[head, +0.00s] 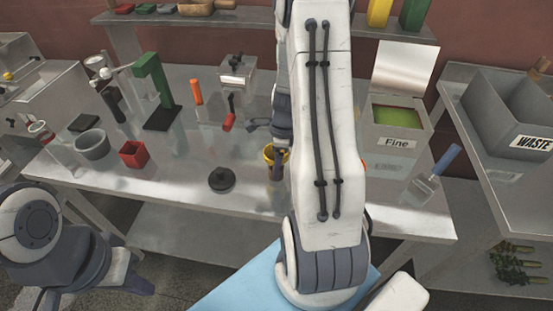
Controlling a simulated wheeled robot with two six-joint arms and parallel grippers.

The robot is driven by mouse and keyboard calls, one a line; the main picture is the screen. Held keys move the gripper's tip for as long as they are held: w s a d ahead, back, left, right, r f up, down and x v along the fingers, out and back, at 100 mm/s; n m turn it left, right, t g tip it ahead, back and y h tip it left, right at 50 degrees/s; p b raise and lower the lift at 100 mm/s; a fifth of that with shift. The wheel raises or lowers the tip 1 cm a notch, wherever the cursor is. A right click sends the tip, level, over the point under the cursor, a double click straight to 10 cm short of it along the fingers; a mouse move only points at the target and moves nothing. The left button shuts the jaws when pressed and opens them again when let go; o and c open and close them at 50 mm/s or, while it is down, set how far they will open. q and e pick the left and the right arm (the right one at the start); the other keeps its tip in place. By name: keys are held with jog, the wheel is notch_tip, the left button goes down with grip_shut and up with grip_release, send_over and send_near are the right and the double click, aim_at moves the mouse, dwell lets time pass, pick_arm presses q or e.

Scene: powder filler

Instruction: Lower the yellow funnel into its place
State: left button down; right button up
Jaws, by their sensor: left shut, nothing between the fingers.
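The yellow funnel (270,151) shows in the head view near the middle of the metal table. My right arm crosses the picture and hides part of it. My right gripper (279,158) is at the funnel, mostly hidden by the arm, and dark parts overlap the yellow rim. I cannot tell whether its fingers are closed on the funnel. What lies directly under the funnel is hard to make out. My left gripper (138,286) is low at the left, in front of the table, shut and empty, far from the funnel.
A black round lid or weight (222,180) lies left of the funnel. A red box (134,154), a grey bowl (92,146) and a green stand (154,85) are further left. The "Fine" bin (396,142) and a clear scoop (424,186) are right. The front table edge is clear.

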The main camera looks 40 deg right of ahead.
jog(key=shift+f+b, duration=0.3)
jog(key=shift+f, duration=0.5)
dwell(0.4)
dwell(0.4)
jog(key=o, duration=1.2)
jog(key=shift+o, duration=0.2)
jog(key=r, duration=0.7)
jog(key=d+r, duration=0.1)
jog(key=r, duration=0.2)
jog(key=shift+s+r, duration=0.25)
jog(key=shift+s, duration=0.15)
jog(key=a+r+n, duration=0.2)
jog(key=a+n, duration=0.5)
jog(key=a, duration=0.2)
jog(key=a+r+n, duration=0.2)
jog(key=a+n, duration=0.5)
jog(key=a, duration=0.3)
jog(key=s+a+r+n, duration=0.2)
jog(key=s+a+n, duration=1.1)
jog(key=n, duration=0.6)
jog(key=shift+s+r+n+g, duration=0.3)
jog(key=shift+s+g, duration=0.1)
jog(key=shift+s, duration=0.8)
